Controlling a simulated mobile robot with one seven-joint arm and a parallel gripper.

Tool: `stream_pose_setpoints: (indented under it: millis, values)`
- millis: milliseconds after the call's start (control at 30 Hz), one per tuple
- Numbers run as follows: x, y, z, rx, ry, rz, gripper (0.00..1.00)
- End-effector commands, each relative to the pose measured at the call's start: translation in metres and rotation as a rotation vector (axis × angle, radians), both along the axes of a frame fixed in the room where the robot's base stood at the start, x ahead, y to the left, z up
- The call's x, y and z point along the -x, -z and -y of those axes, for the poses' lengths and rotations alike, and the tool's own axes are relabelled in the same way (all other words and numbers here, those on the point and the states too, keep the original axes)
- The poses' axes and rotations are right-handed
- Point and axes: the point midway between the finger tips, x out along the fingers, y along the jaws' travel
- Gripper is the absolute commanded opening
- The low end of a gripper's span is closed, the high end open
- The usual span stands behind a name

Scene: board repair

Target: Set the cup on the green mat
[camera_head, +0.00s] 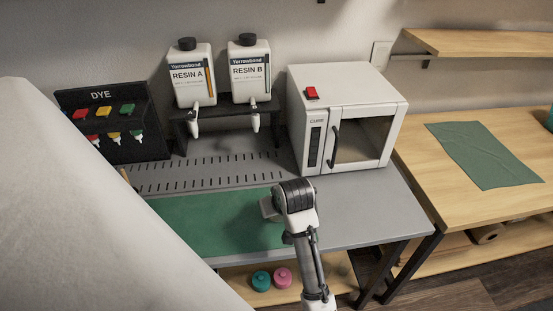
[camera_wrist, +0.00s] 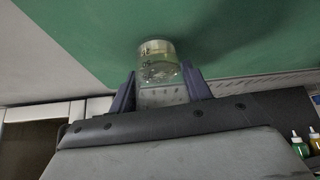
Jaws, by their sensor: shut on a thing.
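A small clear cup (camera_wrist: 158,62) sits between the two dark fingers of my gripper (camera_wrist: 159,80) in the wrist view. The gripper is shut on it. The green mat (camera_wrist: 235,35) fills the wrist view behind the cup. In the head view the green mat (camera_head: 195,225) lies along the front of the grey bench, and my gripper (camera_head: 268,207) is over its right end. The cup cannot be made out there, as my wrist hides that spot. I cannot tell whether the cup touches the mat.
A white curing oven (camera_head: 345,115) stands behind right, door shut. Resin A (camera_head: 191,75) and Resin B (camera_head: 249,70) bottles stand on a black stand (camera_head: 222,115) at the back. A dye rack (camera_head: 110,120) is at left. A green cloth (camera_head: 487,155) lies on the wooden table.

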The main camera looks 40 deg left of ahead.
Motion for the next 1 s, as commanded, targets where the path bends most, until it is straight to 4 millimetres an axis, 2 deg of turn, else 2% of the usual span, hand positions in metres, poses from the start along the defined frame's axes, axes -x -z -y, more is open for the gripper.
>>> stream_pose_setpoints:
  millis: [233, 267, 433, 800, 1000]
  values:
    - [0.000, 0.003, 0.000, 0.000, 0.000, 0.000, 0.21]
    - [0.000, 0.003, 0.000, 0.000, 0.000, 0.000, 0.50]
    - [0.000, 0.002, 0.000, 0.000, 0.000, 0.000, 0.70]
    - [0.001, -0.004, 0.001, 0.000, 0.001, 0.001, 0.70]
    - [0.010, -0.034, 0.017, -0.004, -0.001, 0.006, 0.70]
